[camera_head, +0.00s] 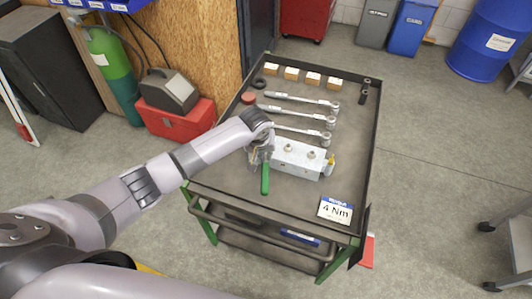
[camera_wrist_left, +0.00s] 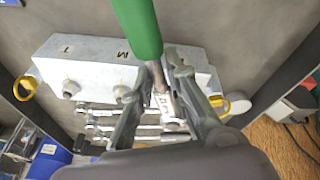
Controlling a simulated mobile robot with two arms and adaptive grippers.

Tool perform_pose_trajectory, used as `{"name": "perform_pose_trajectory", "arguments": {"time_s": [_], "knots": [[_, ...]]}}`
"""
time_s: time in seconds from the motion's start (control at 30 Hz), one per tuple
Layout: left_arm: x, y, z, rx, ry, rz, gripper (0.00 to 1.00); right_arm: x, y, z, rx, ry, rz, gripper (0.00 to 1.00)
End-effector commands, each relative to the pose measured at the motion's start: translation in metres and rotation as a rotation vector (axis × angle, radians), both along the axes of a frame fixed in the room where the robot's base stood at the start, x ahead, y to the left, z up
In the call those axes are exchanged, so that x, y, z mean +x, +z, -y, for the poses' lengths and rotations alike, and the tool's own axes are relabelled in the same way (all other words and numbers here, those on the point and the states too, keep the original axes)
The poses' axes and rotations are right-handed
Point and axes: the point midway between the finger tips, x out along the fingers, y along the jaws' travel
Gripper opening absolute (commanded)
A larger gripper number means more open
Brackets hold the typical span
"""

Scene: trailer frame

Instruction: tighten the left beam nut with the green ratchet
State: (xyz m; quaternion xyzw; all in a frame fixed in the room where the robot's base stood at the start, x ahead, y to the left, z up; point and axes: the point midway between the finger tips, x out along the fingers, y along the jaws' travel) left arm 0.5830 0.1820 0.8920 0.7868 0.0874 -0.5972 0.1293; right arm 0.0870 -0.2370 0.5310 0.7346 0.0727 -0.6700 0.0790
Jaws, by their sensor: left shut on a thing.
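My left gripper (camera_head: 262,150) is shut on the green ratchet (camera_head: 265,180) at the left end of the pale metal beam (camera_head: 297,168). In the head view the green handle points toward the cart's front edge. In the left wrist view the green handle (camera_wrist_left: 138,28) rises between the fingers (camera_wrist_left: 160,85), with its metal shank between them. Two nuts show on the beam in the head view, the left nut (camera_head: 288,148) and the right nut (camera_head: 312,155). The ratchet's head is mostly hidden by the gripper; I cannot tell whether it touches a nut. My right gripper is not in view.
Several silver ratchets (camera_head: 300,100) lie behind the beam on the dark cart top (camera_head: 230,183). Wooden blocks (camera_head: 291,73) line the back edge. A "4 Nm" card (camera_head: 335,210) lies at the front right. The cart's right side is mostly bare.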

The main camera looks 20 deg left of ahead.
Motion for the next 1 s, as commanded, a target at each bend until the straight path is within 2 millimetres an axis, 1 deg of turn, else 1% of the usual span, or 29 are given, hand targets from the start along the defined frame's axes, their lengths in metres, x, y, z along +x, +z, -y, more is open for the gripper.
{"name": "perform_pose_trajectory", "arguments": {"time_s": [0.13,0.3,0.43,0.7,0.9,1.0], "knots": [[0.000,0.002,-0.002,0.000,-0.014,0.001,0.00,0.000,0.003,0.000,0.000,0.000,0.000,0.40],[-0.002,0.003,-0.012,0.000,-0.114,0.000,0.00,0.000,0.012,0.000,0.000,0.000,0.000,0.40],[-0.003,0.001,-0.015,0.000,-0.154,0.002,0.00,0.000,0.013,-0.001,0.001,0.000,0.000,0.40],[-0.003,0.001,-0.016,0.000,-0.164,0.001,0.00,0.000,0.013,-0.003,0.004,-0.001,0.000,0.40],[-0.004,0.002,-0.028,0.001,-0.279,0.001,0.00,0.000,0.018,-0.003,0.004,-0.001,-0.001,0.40],[-0.004,0.001,-0.029,0.000,-0.308,0.003,0.00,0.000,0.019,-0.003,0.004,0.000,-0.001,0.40]]}}
